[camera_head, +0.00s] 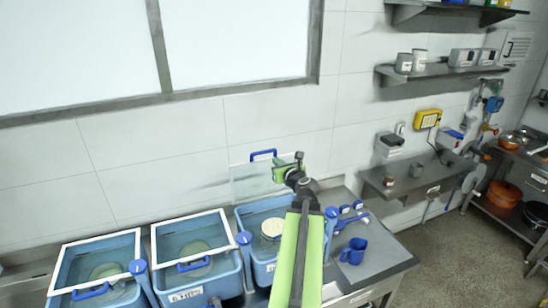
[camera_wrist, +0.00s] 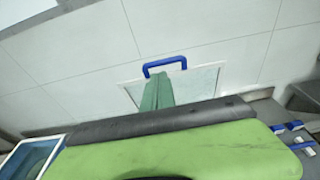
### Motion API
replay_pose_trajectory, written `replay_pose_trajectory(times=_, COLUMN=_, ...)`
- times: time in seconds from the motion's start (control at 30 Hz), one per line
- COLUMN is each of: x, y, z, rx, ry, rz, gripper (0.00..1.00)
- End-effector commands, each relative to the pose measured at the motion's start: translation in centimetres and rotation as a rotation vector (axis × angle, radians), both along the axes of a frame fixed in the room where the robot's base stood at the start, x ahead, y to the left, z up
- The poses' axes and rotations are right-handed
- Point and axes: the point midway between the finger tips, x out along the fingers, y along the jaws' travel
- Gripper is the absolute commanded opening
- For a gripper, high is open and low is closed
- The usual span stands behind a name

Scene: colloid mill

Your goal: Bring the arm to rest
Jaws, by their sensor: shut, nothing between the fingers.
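My arm, with its green link, extends up and away over the third blue bin in the head view. My gripper (camera_head: 279,174) is shut and empty at the arm's end, in front of the wall. In the wrist view my gripper (camera_wrist: 166,76) shows as two green fingers held together, pointing at a clear panel. The clear panel (camera_head: 246,184) with a blue handle stands upright against the wall behind the bins. It also shows in the wrist view (camera_wrist: 203,82). I cannot tell the exact gap between fingers and panel.
Two blue bins with white-framed covers stand at left (camera_head: 97,270) and centre left (camera_head: 195,250). The third blue bin (camera_head: 262,272) is uncovered, holding a pale round thing. A blue mug (camera_head: 354,251) stands on the steel counter (camera_head: 388,262). Wall shelves (camera_head: 440,72) are at right.

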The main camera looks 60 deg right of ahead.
Motion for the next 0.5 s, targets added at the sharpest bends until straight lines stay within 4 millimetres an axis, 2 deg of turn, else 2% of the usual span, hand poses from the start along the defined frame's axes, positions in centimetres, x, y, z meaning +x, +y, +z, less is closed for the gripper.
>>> replay_pose_trajectory(times=0.4, x=-0.4, y=0.4, z=0.2, rx=-0.002, ry=0.002, rz=0.003, gripper=0.0)
replay_pose_trajectory(times=0.47, x=0.5, y=1.1, z=-0.1, rx=-0.018, ry=0.024, rz=0.027, gripper=0.0)
replay_pose_trajectory(times=0.5, x=1.7, y=2.0, z=-0.3, rx=-0.04, ry=0.053, rz=0.06, gripper=0.0)
